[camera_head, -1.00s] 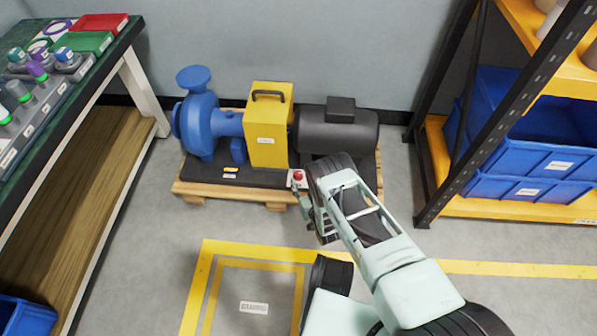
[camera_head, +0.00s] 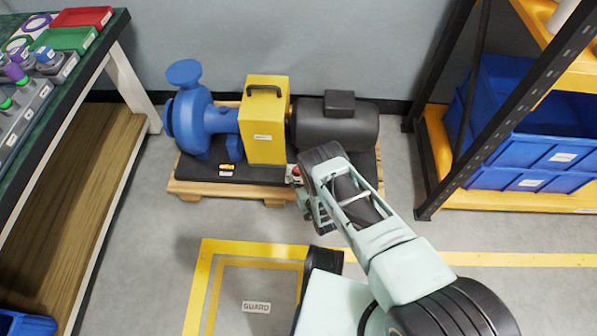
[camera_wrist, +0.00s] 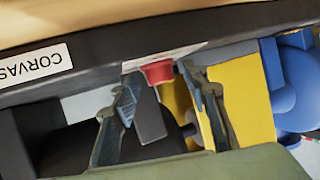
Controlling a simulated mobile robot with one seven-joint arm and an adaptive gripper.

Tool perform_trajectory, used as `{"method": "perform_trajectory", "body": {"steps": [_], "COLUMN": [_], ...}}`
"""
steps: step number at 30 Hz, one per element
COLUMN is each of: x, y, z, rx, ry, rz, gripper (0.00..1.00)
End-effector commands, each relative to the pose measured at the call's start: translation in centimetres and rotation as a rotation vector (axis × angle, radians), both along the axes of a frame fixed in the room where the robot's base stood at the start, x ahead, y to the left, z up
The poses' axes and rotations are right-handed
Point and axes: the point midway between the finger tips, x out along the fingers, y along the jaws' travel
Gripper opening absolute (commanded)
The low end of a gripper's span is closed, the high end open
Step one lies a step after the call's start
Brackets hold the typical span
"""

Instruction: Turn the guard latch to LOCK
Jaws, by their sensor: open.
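The yellow guard (camera_head: 264,135) with a dark top handle stands between the blue pump and the dark motor. A red knob (camera_head: 296,171) on a pale plate sits at the front edge of the base, right of the guard. It also shows in the wrist view (camera_wrist: 157,72), between my open fingertips. I cannot tell whether this knob is the latch, nor read any LOCK mark. My gripper (camera_head: 297,188) is at the knob and partly hides it in the head view. In the wrist view my gripper (camera_wrist: 160,80) has its fingers apart; contact is not clear.
The blue pump (camera_head: 200,122) and motor (camera_head: 340,125) share a dark base on a wooden pallet (camera_head: 230,190). A small orange piece (camera_head: 227,167) lies on the base by a label. A workbench (camera_head: 125,85) stands left, a shelf with blue bins (camera_head: 520,140) right.

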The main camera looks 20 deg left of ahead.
Motion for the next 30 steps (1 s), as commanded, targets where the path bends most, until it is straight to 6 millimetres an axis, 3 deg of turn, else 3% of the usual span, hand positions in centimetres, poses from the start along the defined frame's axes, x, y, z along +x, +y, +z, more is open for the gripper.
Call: {"method": "perform_trajectory", "body": {"steps": [3, 14, 23, 30], "x": [0.0, -0.04, 0.02, 0.35], "y": [0.0, 0.09, 0.06, -0.28], "z": [0.0, 0.02, 0.04, 0.08], "rx": [0.0, 0.001, 0.001, 0.002], "ry": [0.0, 0.0, 0.0, -0.003], "rz": [0.0, 0.002, 0.046, 0.187], "gripper": [0.4, 0.02, 0.02, 0.02]}}
